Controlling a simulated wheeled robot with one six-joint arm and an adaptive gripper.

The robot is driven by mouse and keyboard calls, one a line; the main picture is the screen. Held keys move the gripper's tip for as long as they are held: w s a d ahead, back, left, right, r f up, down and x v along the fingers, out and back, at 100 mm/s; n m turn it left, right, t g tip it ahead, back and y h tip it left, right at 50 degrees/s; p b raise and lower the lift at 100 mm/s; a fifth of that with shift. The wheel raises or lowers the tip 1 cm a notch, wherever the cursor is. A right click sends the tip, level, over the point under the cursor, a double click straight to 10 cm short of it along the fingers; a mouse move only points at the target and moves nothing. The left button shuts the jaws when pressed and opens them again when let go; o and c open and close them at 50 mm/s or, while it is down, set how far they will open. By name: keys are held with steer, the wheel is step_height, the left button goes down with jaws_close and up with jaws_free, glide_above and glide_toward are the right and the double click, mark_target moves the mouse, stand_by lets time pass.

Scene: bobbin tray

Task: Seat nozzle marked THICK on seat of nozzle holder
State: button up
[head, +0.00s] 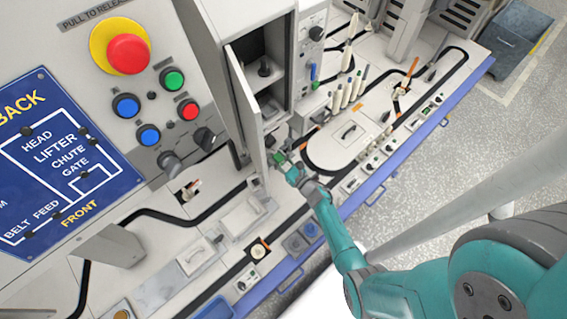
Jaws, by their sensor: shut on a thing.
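My gripper (278,156) is beside the free edge of an open grey cabinet door (246,115), low over the worktop. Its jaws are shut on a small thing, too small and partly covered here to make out. I cannot tell whether the gripper touches the door. No marking THICK is readable in the head view. A low strip with several small upright pieces (377,158) lies along the front of the worktop, right of the gripper. I cannot tell whether it has the nozzle holder or its seat.
The cabinet (282,70) stands open behind the gripper. Several white cones (346,93) stand on the worktop, and a black belt track loops around a pale plate (338,148). A control panel with a red button (128,54) fills the left.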

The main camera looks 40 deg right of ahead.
steer(key=w, duration=0.5)
steer(key=shift+w, duration=0.25)
steer(key=shift+f, duration=1.45)
steer(key=shift+f, duration=0.15)
steer(key=shift+f, duration=0.3)
steer(key=shift+f, duration=0.15)
steer(key=shift+f, duration=0.25)
steer(key=shift+f, duration=0.15)
